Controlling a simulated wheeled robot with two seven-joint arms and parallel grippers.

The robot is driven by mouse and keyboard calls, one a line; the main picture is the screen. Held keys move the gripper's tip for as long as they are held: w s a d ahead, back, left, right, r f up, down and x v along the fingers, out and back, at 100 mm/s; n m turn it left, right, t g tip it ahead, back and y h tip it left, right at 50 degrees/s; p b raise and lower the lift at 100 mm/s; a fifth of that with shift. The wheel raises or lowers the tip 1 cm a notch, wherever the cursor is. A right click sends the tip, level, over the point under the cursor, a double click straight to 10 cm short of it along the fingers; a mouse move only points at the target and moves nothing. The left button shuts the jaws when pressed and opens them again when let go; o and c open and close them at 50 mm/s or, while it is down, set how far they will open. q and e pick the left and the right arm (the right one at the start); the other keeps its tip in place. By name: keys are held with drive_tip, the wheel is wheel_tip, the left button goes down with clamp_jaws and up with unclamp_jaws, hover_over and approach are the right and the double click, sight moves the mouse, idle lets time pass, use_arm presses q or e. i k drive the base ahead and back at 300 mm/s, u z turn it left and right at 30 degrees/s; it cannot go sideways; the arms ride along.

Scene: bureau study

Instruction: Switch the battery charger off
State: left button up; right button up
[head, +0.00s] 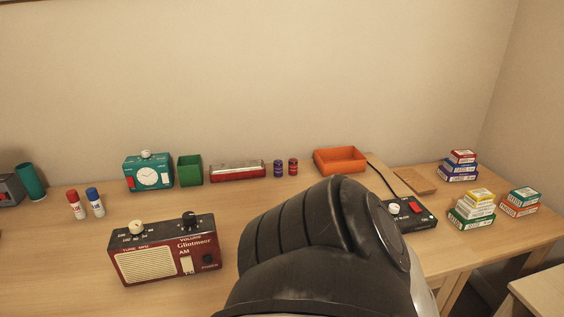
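A flat black box (426,216) with a white knob (394,209) and a red switch (415,207) lies on the right part of the desk; it looks like the battery charger. Its left part is hidden behind a thick black link of my own arm. I cannot tell the switch's position at this size. Neither of my grippers shows in the head view.
A dark red radio (150,264) stands at the front left of the desk (60,270). Stacked small boxes (472,207) stand right of the black box.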

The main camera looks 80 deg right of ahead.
sight(414, 206)
drive_tip(key=u, duration=1.15)
drive_tip(key=i, duration=1.15)
drive_tip(key=u, duration=5.65)
drive_tip(key=i, duration=1.45)
